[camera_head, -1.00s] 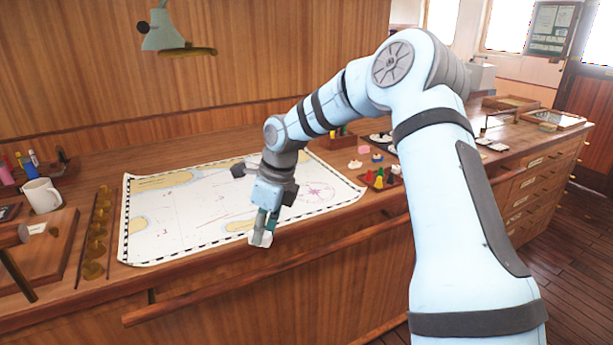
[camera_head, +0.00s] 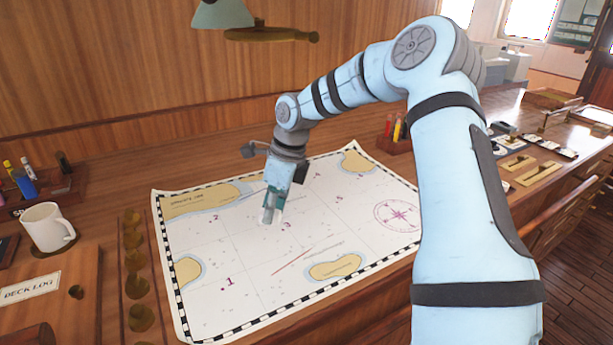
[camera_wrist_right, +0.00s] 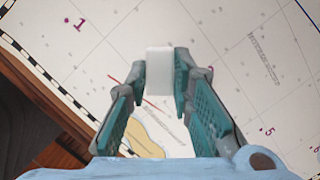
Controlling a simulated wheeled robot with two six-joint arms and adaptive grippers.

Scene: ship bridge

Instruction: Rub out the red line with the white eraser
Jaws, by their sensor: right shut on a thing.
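The chart (camera_head: 240,285) lies on the wooden counter with sea areas, tan land shapes and a compass rose. The red line (camera_head: 292,263) is a short slanted stroke on the chart, below and right of my right gripper in the head view. In the right wrist view the red line (camera_wrist_right: 128,88) shows left of the fingers and passes partly behind them. My right gripper (camera_head: 272,212) is shut on the white eraser (camera_wrist_right: 159,70), a small white block between its fingertips. The eraser is over the chart; I cannot tell whether it touches. My left gripper is not in view.
A white mug (camera_head: 47,228) and a pen holder (camera_head: 45,187) stand at the left. A deck log board (camera_head: 60,285) and a row of brass pieces (camera_head: 134,258) lie left of the chart. A lamp (camera_head: 225,15) hangs over the back. Much of the chart is clear.

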